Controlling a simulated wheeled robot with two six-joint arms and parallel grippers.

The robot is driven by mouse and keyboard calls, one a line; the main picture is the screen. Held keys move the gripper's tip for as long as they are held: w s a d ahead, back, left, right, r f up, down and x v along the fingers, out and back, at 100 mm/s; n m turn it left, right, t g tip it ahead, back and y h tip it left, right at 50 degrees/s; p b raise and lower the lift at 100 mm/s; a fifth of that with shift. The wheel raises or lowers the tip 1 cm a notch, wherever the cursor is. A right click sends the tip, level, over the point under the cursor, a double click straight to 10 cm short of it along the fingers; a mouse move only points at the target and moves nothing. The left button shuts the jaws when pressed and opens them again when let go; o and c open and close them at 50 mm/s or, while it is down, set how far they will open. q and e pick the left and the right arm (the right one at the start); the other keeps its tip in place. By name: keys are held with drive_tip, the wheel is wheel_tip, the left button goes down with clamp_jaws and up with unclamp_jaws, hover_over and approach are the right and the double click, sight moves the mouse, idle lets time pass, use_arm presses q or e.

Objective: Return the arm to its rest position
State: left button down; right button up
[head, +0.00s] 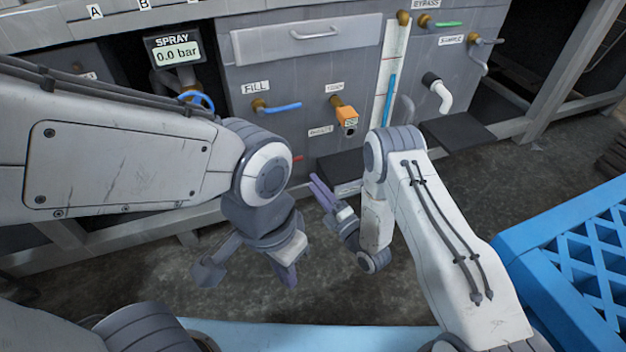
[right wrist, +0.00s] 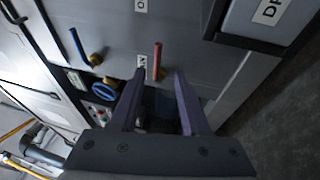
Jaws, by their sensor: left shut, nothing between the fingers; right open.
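My left gripper (head: 289,274) hangs at the lower middle of the head view, its purple fingers together and pointing down, with nothing held. My right gripper (head: 322,190) is at the centre of the head view, in front of the grey cabinet's lower part. Its purple fingers point up and left. The right wrist view shows this gripper (right wrist: 158,85) open, with a gap between its two fingers. A red lever (right wrist: 157,60) on the cabinet shows beyond that gap. I see no object held by either gripper.
The grey cabinet (head: 270,75) carries a blue FILL lever (head: 280,107), an orange valve part (head: 345,116) and a white spout (head: 441,96). The spray display (head: 176,53) reads 0.0 bar. A blue crate (head: 545,232) stands at right. Bare floor (head: 335,285) lies in front.

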idle(0.3)
drive_tip(key=w+a+r+m+g+h+p, duration=0.35)
drive_tip(key=a+r+p, duration=0.2)
drive_tip(key=r, duration=0.45)
drive_tip(key=s+r+m+g+h+p, duration=0.3)
drive_tip(key=s+r+m+p, duration=0.15)
drive_tip(key=r, duration=0.35)
drive_tip(key=s+d+r+m+g+h+p, duration=0.2)
drive_tip(key=s+d+r+m+g+p, duration=0.15)
drive_tip(key=s+r, duration=0.45)
drive_tip(key=s+d+r+m+g+h+p, duration=0.1)
drive_tip(key=s+d+r+m+g+p, duration=0.3)
drive_tip(key=s, duration=0.8)
drive_tip(key=s+d+r+m+g+h+p, duration=0.2)
drive_tip(key=s+d+r+m+p, duration=0.15)
drive_tip(key=s+r, duration=0.55)
wheel_tip(320, 180, up, 36)
drive_tip(key=s+p, duration=0.2)
drive_tip(key=p, duration=3.5)
